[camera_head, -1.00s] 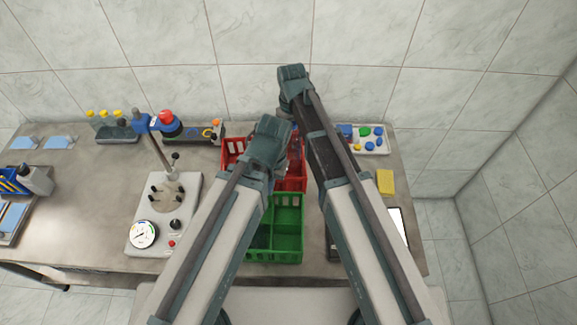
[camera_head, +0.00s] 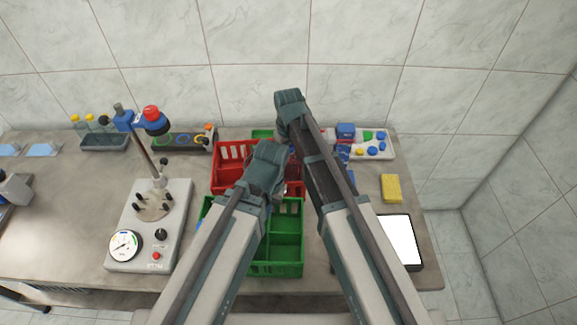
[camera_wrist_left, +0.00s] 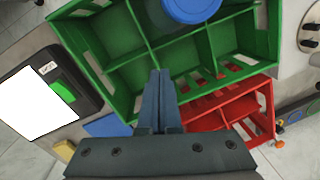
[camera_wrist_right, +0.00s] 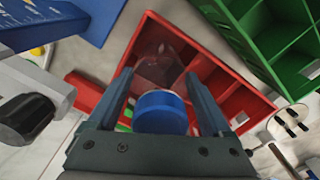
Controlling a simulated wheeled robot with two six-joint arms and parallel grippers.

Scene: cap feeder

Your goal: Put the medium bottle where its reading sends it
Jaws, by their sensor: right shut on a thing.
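My right gripper (camera_wrist_right: 158,75) is shut on a clear bottle (camera_wrist_right: 162,62) with a blue cap (camera_wrist_right: 160,112). The bottle shows over a red divided crate (camera_wrist_right: 205,72); I cannot tell whether its base is inside. Another blue cap (camera_wrist_left: 192,8) shows at the green crate in the left wrist view. A gauge (camera_head: 125,245) has a dial too small to read.
A tablet with a white screen (camera_head: 400,240) and a yellow sponge (camera_head: 391,188) lie at the right. A tray of coloured caps (camera_head: 372,150) stands behind them.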

